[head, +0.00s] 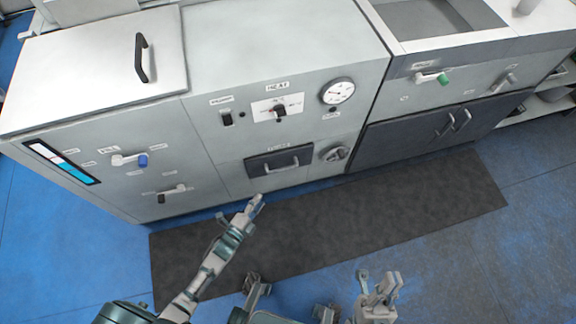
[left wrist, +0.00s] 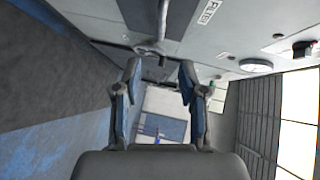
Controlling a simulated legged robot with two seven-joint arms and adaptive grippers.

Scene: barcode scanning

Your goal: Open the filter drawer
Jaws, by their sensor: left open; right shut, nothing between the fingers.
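The filter drawer (head: 263,168) is a dark panel low on the grey machine front, with a light bar handle (head: 282,166). It looks flush with the front. In the left wrist view, the dark drawer front (left wrist: 135,14) and its handle (left wrist: 163,18) show at the top, beside the FILTER label (left wrist: 208,12). My left gripper (head: 254,205) is open and empty, below and slightly left of the handle in the head view, apart from it. My right gripper (head: 378,284) is shut and empty at the bottom of the head view, well away from the drawer.
A round knob (head: 334,154) sits right of the drawer, with a gauge (head: 338,91) and a heat control (head: 279,111) above. Blue-handled (head: 142,160) and dark-handled (head: 163,198) valves stick out at left. A dark mat (head: 420,205) lies on the clear floor in front.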

